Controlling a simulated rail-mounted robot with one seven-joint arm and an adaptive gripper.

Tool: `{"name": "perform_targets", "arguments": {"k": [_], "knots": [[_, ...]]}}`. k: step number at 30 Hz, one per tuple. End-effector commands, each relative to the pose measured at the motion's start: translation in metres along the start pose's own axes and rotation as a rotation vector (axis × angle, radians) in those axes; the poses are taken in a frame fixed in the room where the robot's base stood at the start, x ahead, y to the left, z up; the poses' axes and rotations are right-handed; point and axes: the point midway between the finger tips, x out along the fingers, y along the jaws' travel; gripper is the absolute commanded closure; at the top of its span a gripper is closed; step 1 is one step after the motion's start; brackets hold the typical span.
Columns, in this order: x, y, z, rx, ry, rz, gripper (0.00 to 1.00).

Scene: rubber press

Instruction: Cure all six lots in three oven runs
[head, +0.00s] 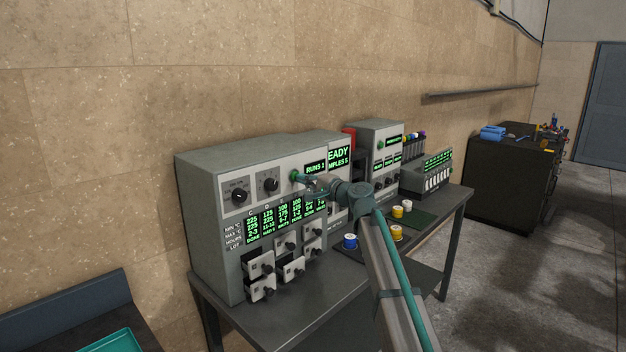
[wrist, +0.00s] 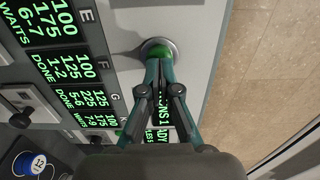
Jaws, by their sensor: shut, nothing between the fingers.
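The grey oven (head: 215,190) has two dials (head: 238,190) and a green lot table (head: 285,218). In the wrist view the table (wrist: 75,70) reads WAITS for E, DONE for F and G, and WAITS for the last row. The run readout (head: 315,167) shows RUNS 1. A display beside it (head: 338,156) shows part of READY and a 5. Several small drawers (head: 290,268) sit below; some stick out. My gripper (wrist: 158,72) is shut and empty, its fingertips at the round green button (wrist: 159,46); contact is unclear. My gripper is also in the head view (head: 299,178).
Blue, yellow and white pots stand on the table right of the oven, including a blue one (head: 350,242) and a yellow one (head: 397,232). Grey instruments (head: 373,150) stand farther right. A teal tray (head: 110,342) is at lower left. The floor at right is clear.

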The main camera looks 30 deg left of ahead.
Motion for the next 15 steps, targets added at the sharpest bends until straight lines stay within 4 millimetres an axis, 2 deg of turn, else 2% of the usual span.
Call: {"name": "perform_targets", "arguments": {"k": [15], "knots": [[0.0076,0.0009,0.0001,0.000,0.000,-0.001,1.00]]}}
